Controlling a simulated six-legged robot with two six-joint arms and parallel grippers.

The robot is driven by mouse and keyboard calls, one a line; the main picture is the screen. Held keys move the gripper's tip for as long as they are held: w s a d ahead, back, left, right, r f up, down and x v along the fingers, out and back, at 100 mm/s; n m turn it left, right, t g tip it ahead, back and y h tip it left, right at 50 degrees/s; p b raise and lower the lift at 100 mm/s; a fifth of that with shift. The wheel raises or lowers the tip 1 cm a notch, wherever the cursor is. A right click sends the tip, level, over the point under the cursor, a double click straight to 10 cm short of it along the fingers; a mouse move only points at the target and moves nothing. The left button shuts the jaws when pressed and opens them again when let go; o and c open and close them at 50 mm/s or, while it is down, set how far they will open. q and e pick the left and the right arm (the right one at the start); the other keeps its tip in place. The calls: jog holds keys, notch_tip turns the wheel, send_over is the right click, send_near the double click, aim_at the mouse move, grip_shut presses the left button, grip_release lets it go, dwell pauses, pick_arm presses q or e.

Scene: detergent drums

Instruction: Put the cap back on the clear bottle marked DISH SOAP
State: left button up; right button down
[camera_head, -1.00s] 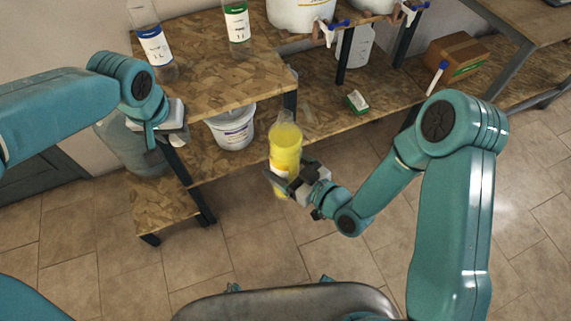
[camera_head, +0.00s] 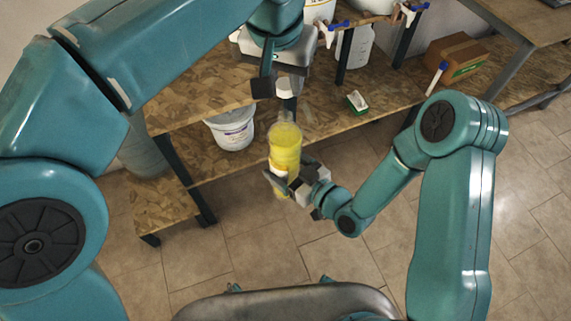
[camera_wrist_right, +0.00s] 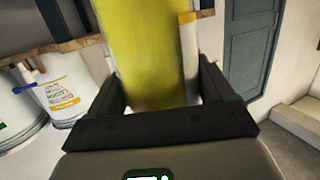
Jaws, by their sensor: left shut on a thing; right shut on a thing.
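A clear bottle of yellow liquid (camera_head: 285,143) stands roughly upright in front of the shelves, in my right gripper (camera_head: 290,180). Its neck is open at the top; the label's words cannot be read. In the right wrist view the bottle (camera_wrist_right: 150,60) fills the space between the two dark fingers (camera_wrist_right: 160,105). My left gripper (camera_head: 276,87) is shut on a small white cap (camera_head: 289,86). It holds the cap above the bottle's mouth, apart from it. Part of the left fingers is hidden behind the wrist and cap.
A white bucket (camera_head: 232,130) stands on the lower shelf (camera_head: 335,117). A small green and white item (camera_head: 357,101) and a cardboard box (camera_head: 457,55) are to the right. My left arm covers much of the upper shelf (camera_head: 185,95). Drums with blue taps stand behind.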

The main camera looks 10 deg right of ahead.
aim_at(283, 97)
pick_arm(q)
jog(key=shift+f, duration=2)
jog(key=shift+s+f, duration=0.1)
jog(key=shift+f, duration=0.75)
jog(key=shift+f, duration=0.55)
